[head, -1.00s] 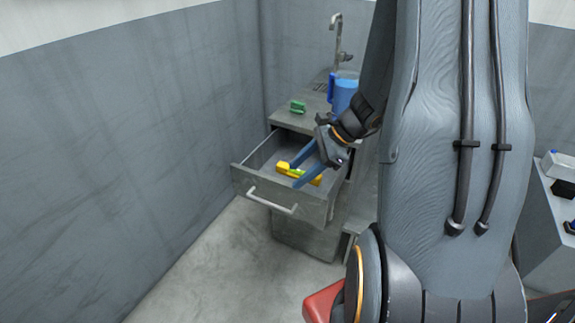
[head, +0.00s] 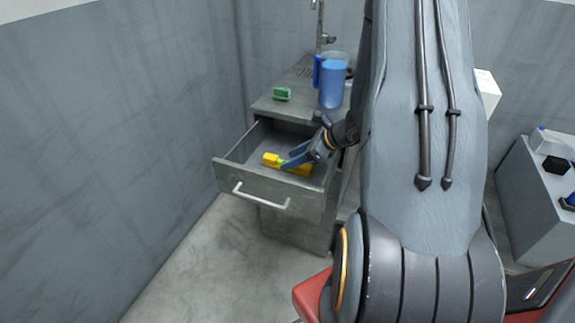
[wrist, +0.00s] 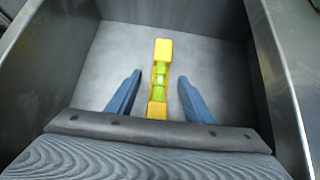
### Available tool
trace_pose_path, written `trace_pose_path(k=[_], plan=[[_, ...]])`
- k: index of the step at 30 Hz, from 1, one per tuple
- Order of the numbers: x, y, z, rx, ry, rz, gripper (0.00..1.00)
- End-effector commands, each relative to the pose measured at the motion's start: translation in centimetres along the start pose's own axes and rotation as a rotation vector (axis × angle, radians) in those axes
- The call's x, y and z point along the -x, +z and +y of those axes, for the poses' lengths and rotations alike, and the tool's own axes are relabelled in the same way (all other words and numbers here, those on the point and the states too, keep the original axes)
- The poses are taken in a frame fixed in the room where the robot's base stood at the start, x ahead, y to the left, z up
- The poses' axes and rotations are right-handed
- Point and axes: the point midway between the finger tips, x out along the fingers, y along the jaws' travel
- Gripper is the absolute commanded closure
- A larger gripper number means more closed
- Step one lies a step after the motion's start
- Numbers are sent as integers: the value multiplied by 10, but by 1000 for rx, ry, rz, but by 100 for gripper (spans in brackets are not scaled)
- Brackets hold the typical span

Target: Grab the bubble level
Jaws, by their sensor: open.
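The yellow bubble level (head: 272,160) with a green vial lies in the open drawer (head: 228,176). In the wrist view the level (wrist: 163,50) lies lengthwise on the drawer floor, between the two blue fingers. My gripper (head: 284,168) is open and reaches down into the drawer over the level. In the wrist view my gripper (wrist: 158,82) has one finger on each side of the level, with gaps on both sides. The near end of the level is hidden by the gripper body. I cannot tell the exact height of the fingertips above the drawer floor.
The drawer walls (wrist: 280,70) rise close on both sides. On the counter (head: 300,95) above stand a blue pitcher (head: 333,85) and a green object (head: 282,94), beside a faucet (head: 320,25). A grey unit (head: 530,190) with several items stands at right.

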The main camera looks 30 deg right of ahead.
Motion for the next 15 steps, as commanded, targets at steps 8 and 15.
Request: trace_pose_path(k=[8,15], plan=[[-28,-2,-1,-1,-1,1,53],[-29,-2,-1,-2,-3,1,55]])
